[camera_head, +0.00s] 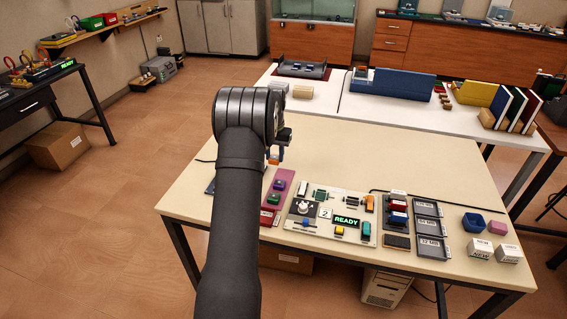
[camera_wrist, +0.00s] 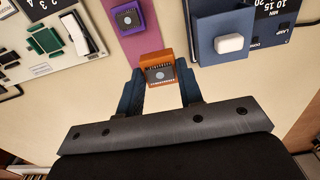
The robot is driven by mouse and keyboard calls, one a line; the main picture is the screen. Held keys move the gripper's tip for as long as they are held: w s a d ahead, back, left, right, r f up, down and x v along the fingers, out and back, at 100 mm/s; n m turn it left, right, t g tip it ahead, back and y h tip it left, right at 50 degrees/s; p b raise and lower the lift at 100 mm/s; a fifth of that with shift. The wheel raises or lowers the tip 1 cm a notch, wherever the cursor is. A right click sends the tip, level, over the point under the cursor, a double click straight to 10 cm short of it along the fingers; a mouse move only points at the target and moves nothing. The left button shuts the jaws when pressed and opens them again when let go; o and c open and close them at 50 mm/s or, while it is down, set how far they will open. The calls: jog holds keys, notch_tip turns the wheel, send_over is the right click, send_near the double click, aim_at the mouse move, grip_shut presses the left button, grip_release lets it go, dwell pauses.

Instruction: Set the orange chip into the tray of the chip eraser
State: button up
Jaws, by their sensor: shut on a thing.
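My gripper (camera_wrist: 161,82) is shut on the orange chip (camera_wrist: 160,68), which sits between its two fingertips with its dark window and pin rows facing the wrist camera. In the head view my gripper (camera_head: 275,150) hangs above the near-left part of the cream table, with a small orange patch of the chip below it. A blue unit with a dial scale and lamp label, seemingly the chip eraser (camera_wrist: 208,24), stands right of the chip in the wrist view. A white block (camera_wrist: 229,44) is on its blue front part. I cannot tell how its tray stands. My arm mostly hides this unit in the head view.
A magenta strip (camera_head: 286,175) holding a purple chip (camera_wrist: 128,18) lies beside the eraser. A board with a READY display (camera_head: 346,222) stands right of it in the head view. The table's far middle is clear.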

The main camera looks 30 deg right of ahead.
jog(key=w+a, duration=0.1)
jog(key=a, duration=1)
jog(key=shift+a+f, duration=0.15)
jog(key=shift+f, duration=1.15)
jog(key=shift+a+f, duration=0.1)
jog(key=shift+f, duration=1.2)
jog(key=shift+f, duration=0.65)
jog(key=o, duration=1.3)
jog(key=shift+w+r, duration=0.1)
jog(key=shift+r, duration=3.7)
